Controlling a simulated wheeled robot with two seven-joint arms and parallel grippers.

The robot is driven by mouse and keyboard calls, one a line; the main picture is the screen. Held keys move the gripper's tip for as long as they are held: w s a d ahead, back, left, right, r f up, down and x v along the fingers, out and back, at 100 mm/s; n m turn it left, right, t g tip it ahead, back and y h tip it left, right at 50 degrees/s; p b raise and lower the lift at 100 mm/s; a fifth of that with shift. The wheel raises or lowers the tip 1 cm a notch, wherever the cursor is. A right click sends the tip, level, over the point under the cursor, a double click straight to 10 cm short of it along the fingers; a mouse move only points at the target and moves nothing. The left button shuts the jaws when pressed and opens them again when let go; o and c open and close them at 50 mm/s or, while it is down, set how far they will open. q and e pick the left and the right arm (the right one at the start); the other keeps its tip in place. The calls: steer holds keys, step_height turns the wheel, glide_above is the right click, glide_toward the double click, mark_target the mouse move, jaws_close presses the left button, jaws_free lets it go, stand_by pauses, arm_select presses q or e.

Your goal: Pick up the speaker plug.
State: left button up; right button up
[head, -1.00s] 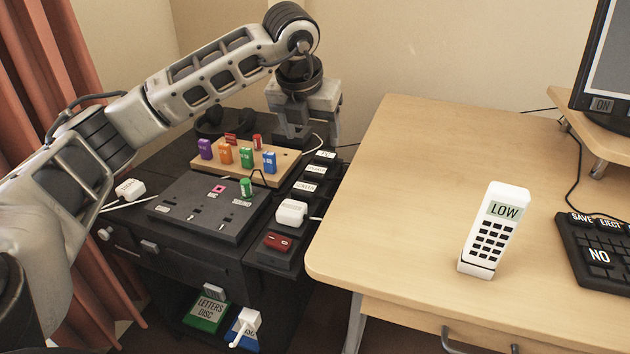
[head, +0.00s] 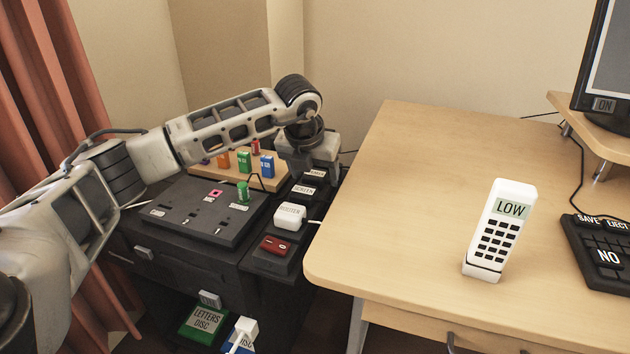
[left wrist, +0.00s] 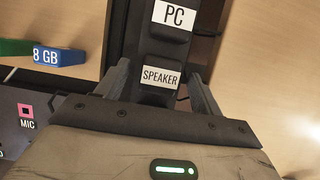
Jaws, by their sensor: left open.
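The speaker plug (left wrist: 160,77) is a black block with a white SPEAKER label, seated in the dark power strip. In the left wrist view it lies between the two fingers of my left gripper (left wrist: 158,85), which are open on either side of it. I cannot tell whether either finger touches it. In the head view my left gripper (head: 318,162) is low over the far part of the strip. There the speaker plug (head: 316,174) shows just in front of the gripper, partly hidden. My right gripper is not in view.
The PC plug (left wrist: 173,16) is just beyond the speaker plug. The screen plug (head: 303,190), white router plug (head: 290,216) and red switch (head: 276,245) are nearer along the strip. The wooden desk (head: 400,200) stands close on the right, holding a white phone (head: 499,230).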

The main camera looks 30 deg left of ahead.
arm_select(q)
steer(key=c, duration=1)
steer(key=shift+r, duration=0.1)
